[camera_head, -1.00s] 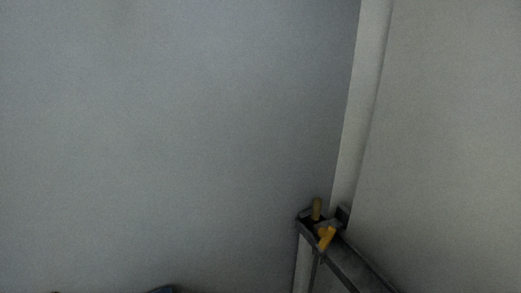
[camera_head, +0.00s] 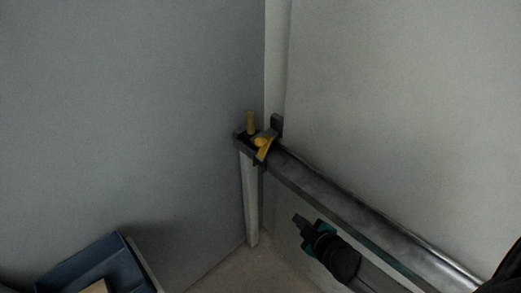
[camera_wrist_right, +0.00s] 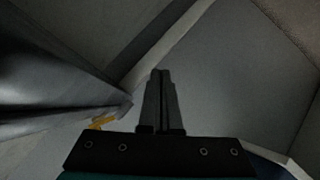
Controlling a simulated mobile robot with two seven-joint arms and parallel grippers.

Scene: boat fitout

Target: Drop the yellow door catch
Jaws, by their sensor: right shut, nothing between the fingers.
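The yellow door catch (camera_head: 264,148) sits on the dark bracket at the end of a grey metal rail, in the corner where two walls meet. A yellow upright peg (camera_head: 250,123) stands just beside it. In the right wrist view, a yellow piece (camera_wrist_right: 102,121) shows small and dim to the left of the fingers; I cannot tell which one it is. My right gripper (camera_head: 299,220) is below the rail, lower and to the right of the catch, apart from it. Its dark fingers (camera_wrist_right: 161,73) are together and empty. My left gripper is not in view.
The grey rail (camera_head: 345,205) runs from the corner toward the lower right, above my right gripper. A pale post (camera_head: 250,200) stands under its end. A blue bin (camera_head: 75,268) is at the lower left. Plain walls close off the back and right.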

